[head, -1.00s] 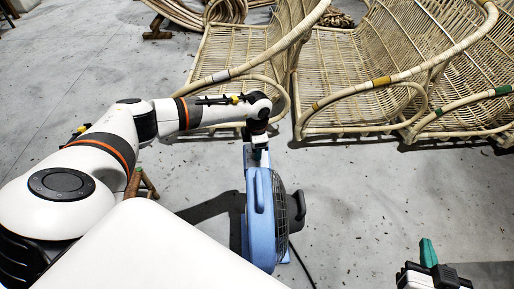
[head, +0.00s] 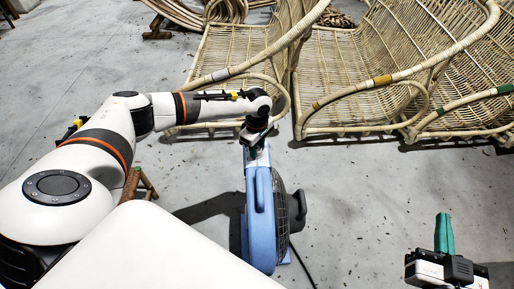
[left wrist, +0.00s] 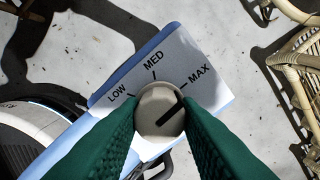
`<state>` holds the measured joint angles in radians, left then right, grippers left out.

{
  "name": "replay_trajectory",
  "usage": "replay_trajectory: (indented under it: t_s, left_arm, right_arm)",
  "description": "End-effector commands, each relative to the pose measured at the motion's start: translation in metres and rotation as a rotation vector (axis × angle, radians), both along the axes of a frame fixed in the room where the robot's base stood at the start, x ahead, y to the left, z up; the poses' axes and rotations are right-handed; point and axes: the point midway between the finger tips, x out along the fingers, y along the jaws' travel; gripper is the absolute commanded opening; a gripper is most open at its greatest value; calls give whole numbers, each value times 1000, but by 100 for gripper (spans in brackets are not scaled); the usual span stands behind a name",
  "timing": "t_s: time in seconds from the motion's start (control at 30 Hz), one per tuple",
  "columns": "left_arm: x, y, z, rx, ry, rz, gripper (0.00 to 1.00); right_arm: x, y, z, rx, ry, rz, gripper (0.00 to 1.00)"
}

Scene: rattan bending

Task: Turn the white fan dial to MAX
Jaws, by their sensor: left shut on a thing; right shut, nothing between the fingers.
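The blue fan (head: 262,220) stands upright on the floor in the middle of the head view. Its grey-white dial (left wrist: 158,112) is on a panel (left wrist: 172,62) marked LOW, MED and MAX in the left wrist view. The dial's black pointer line slants up and right, roughly toward the MAX mark. My left gripper (left wrist: 160,120) is shut on the dial, one green finger on each side; in the head view it is at the fan's top (head: 257,152). My right gripper (head: 444,234) is shut and empty at the lower right, apart from the fan.
Rattan chairs (head: 365,85) stand close behind the fan, and one edge (left wrist: 298,70) shows in the left wrist view. A dark cable (head: 302,265) runs from the fan along the floor. The grey floor (head: 365,200) between fan and right gripper is clear.

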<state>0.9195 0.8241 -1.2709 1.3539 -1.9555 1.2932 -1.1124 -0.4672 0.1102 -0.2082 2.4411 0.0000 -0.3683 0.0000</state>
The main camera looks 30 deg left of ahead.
Motion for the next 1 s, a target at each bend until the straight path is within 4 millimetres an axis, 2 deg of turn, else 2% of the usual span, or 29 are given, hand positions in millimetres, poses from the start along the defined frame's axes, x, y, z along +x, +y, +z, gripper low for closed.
replay_trajectory:
  t_s: [0.3,0.73,0.77,0.8,0.9,1.0]
  left_arm:
    - [0,1,0,1,-1,-83,7]
    - [0,1,1,1,-1,-92,7]
    - [0,1,1,1,-1,-92,31]
    - [0,1,1,1,-1,-92,38]
    - [0,1,1,1,-1,-92,52]
    - [0,0,0,1,-1,-92,52]
  right_arm:
    - [0,1,7,11,-43,2,0]
    - [0,2,8,13,-46,3,0]
    - [0,2,8,13,-47,3,0]
    - [0,2,8,13,-47,3,0]
    - [0,2,8,13,-47,3,0]
    - [0,2,8,13,-47,3,0]
